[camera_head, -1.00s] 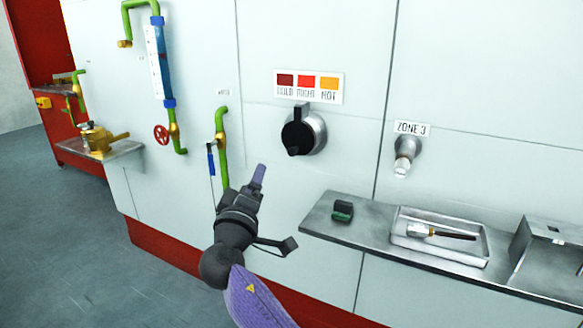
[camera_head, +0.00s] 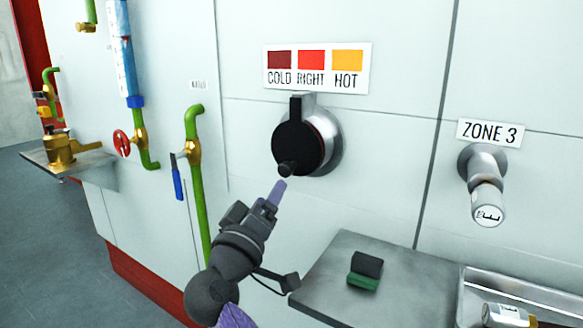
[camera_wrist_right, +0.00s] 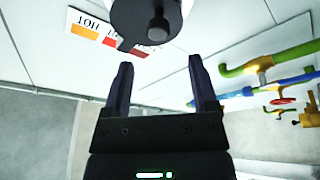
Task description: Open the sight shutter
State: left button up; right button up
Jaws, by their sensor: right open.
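The sight shutter appears as a round black cover (camera_head: 297,147) on a silver port in the white wall, below the COLD/RIGHT/HOT colour label (camera_head: 317,68). A black tab stands at its top and a small knob (camera_head: 287,168) sits at its lower edge. My right gripper (camera_head: 276,190) is just below the knob, apart from it. In the right wrist view the gripper (camera_wrist_right: 160,75) is open and empty, with the black cover (camera_wrist_right: 148,12) and its knob (camera_wrist_right: 158,27) beyond the fingertips. My left gripper is out of view.
A grey shelf (camera_head: 400,300) juts out at lower right with a green and black block (camera_head: 365,270) on it. A silver ZONE 3 fitting (camera_head: 484,185) sticks out at right. Green pipes (camera_head: 196,190) with a blue-handled valve (camera_head: 178,180) run on the left.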

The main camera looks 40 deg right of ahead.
aim_at(283, 172)
jog(key=b+x, duration=0.1)
jog(key=x, duration=0.7)
jog(key=shift+w+d+r, duration=0.1)
jog(key=shift+d, duration=0.05)
grip_shut()
dwell(0.7)
